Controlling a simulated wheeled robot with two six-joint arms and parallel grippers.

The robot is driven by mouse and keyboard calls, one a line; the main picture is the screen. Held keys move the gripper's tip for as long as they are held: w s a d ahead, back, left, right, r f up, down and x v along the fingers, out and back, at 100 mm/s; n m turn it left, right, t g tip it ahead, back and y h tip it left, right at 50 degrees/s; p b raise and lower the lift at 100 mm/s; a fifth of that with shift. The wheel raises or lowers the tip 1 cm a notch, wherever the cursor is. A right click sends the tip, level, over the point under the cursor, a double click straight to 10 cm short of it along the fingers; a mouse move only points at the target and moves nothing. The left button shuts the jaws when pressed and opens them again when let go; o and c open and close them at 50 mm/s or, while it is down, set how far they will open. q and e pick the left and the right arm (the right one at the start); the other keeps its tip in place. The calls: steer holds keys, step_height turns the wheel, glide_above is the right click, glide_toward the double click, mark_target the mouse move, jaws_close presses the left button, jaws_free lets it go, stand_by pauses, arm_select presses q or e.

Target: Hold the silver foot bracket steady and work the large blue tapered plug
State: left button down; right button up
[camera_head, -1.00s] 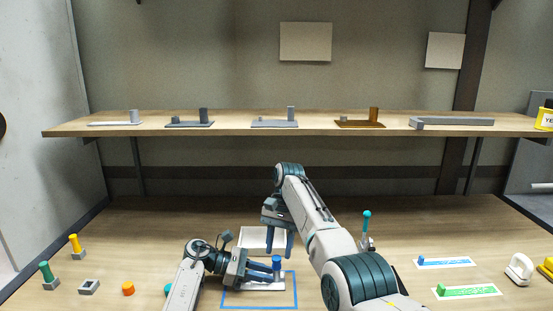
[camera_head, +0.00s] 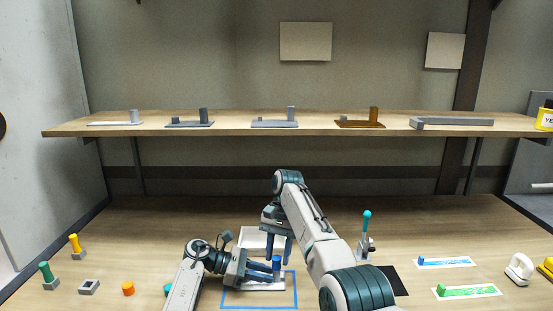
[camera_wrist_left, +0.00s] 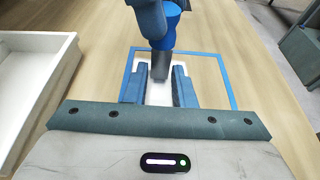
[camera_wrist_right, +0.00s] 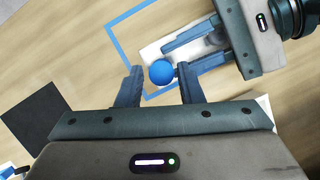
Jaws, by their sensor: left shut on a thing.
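The silver foot bracket (camera_wrist_left: 160,66) is a light base plate with an upright grey post. It lies inside a blue outlined square. The large blue plug (camera_head: 277,260) sits at the post's top; its round blue top shows in the right wrist view (camera_wrist_right: 161,72). My left gripper (camera_head: 272,273) is shut on the bracket's post, a finger on each side, below the plug. My right gripper (camera_wrist_right: 158,76) is open, pointing down above the plug. The plug's top appears between its spread fingers, with visible gaps. One right finger partly hides the plug in the left wrist view.
A white tray (camera_head: 249,238) stands just behind the bracket. A teal-topped lever (camera_head: 366,235) and a black square (camera_head: 394,281) lie right of my right arm. A shelf (camera_head: 300,128) spans above.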

arm_select(q)
steer(key=shift+s+f, duration=0.1)
steer(key=shift+f, duration=0.35)
arm_select(e)
steer(key=shift+o, duration=1.3)
steer(key=v, duration=0.7)
steer(key=shift+s+r, duration=0.2)
steer(key=shift+r, duration=0.1)
arm_select(q)
steer(key=c, duration=1.1)
jaws_free()
steer(key=v, duration=0.7)
steer(key=r+v, duration=0.1)
steer(key=v, duration=0.3)
steer(key=shift+a, duration=0.2)
steer(key=shift+a+r, duration=0.1)
steer(key=shift+a, duration=0.15)
arm_select(e)
steer(key=shift+w+f, duration=0.15)
steer(key=shift+w, duration=0.1)
